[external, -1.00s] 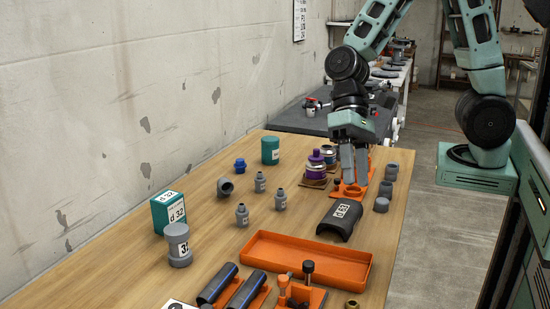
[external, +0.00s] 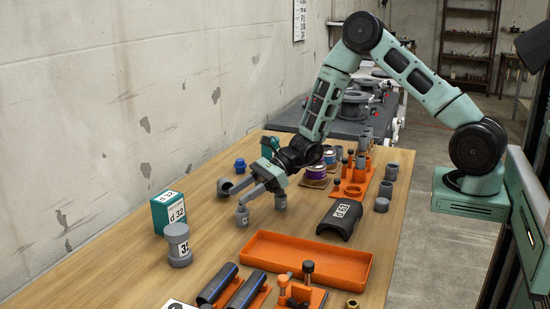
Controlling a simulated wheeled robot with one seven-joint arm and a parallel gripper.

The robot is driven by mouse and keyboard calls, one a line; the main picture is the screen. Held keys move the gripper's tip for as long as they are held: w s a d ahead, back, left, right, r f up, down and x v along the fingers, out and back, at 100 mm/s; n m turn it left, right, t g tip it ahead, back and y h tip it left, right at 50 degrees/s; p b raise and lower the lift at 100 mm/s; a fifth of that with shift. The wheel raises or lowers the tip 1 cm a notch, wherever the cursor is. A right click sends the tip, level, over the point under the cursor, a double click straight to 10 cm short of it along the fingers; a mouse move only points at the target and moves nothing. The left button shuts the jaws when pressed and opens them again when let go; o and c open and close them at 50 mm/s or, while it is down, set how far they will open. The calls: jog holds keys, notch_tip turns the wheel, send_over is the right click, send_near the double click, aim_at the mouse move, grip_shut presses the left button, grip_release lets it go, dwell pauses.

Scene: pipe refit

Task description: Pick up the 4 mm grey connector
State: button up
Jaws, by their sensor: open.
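Small grey connectors with white labels stand upright on the wooden table. One (external: 243,217) shows below my gripper's left finger and another (external: 280,203) below its right finger. The labels are too small to read, so I cannot tell which is the 4 mm one. My gripper (external: 262,196) is open, reaching down from the upper right, low over these connectors. Its fingertips overlap their tops in the picture; I cannot tell whether they touch. The third connector, behind these, is hidden by my gripper.
A teal box (external: 168,213) and grey cylinder (external: 178,246) stand at left. An orange tray (external: 306,261) and black half-shell (external: 340,219) lie at front and right. Bare table surrounds the connectors.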

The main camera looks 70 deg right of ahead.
aim_at(242, 215)
jog(key=shift+f, duration=0.5)
notch_tip(242, 215, down, 3)
jog(key=shift+r, duration=0.1)
jog(key=shift+x, duration=1.5)
jog(key=shift+a+r, duration=0.1)
grip_shut()
